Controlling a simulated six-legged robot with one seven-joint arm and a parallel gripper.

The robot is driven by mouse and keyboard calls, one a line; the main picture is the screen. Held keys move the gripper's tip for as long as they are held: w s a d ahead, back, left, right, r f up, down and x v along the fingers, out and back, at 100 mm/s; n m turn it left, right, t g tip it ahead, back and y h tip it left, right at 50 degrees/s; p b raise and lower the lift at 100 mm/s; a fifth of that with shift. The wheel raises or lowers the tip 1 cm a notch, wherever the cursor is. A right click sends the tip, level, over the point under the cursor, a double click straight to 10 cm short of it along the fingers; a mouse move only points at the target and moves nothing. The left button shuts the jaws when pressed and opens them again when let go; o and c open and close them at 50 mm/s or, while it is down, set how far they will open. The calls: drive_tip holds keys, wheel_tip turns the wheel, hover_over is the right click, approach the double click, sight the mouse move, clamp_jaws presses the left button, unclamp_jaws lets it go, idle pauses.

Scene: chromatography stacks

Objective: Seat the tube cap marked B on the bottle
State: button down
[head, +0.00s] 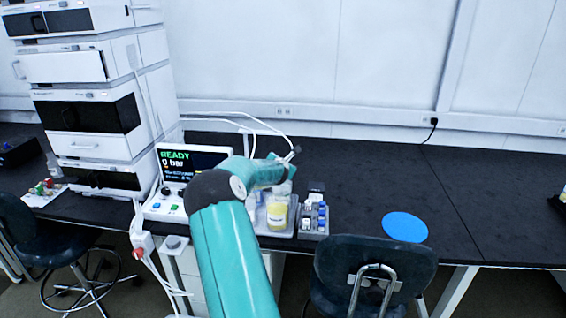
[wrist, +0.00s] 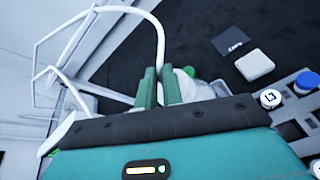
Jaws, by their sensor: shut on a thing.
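My gripper (wrist: 160,78) is shut, with its two green fingers close together. A white tube (wrist: 160,40) rises from between them and arches to the left; the cap it seems to belong to is mostly hidden by the fingers, and no letter B can be read. In the head view my gripper (head: 287,167) is above a bottle with yellow liquid and a pale label (head: 277,213). The bottle stands upright in a tray on the bench. I cannot tell whether the held thing touches the bottle. In the wrist view, a pale round shape and a green one show behind the right finger.
A grey rack (head: 314,222) with white and blue caps stands right of the bottle. A CAPS card (wrist: 232,42) and white block (wrist: 254,66) lie beyond it. A READY display (head: 195,160) and instrument stack (head: 90,110) stand left. A blue disc (head: 405,227) lies on open bench.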

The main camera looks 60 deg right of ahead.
drive_tip(key=shift+f, duration=0.1)
drive_tip(key=shift+f, duration=0.35)
drive_tip(key=c, duration=1.5)
unclamp_jaws()
drive_tip(key=shift+o, duration=0.7)
drive_tip(key=o, duration=0.3)
drive_tip(key=shift+r, duration=0.1)
drive_tip(key=shift+r, duration=3.4)
